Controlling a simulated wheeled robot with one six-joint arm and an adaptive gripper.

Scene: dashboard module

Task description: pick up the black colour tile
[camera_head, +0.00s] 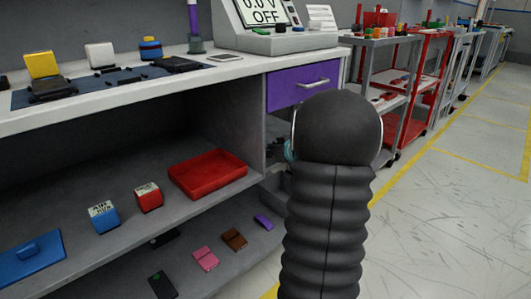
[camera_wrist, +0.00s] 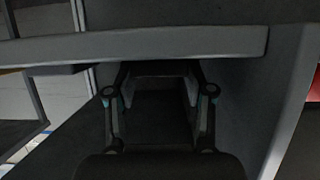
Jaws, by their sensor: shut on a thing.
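In the wrist view my gripper (camera_wrist: 158,77) has its two fingers closed against the sides of a dark flat piece (camera_wrist: 160,69). The piece looks black, but the light is too dim to be sure that it is the black colour tile. In the head view my arm hides most of the gripper and whatever it holds, beside the bench's right end. On the low shelf lie a plain black flat piece (camera_head: 164,239) and a black piece with a green spot (camera_head: 162,286).
A grey shelf edge (camera_wrist: 140,46) crosses the wrist view close to the fingertips. Pink (camera_head: 205,258), brown (camera_head: 234,239) and purple (camera_head: 263,222) tiles lie on the low shelf. Above are a red tray (camera_head: 207,181) and blue and red blocks. The floor at right is clear.

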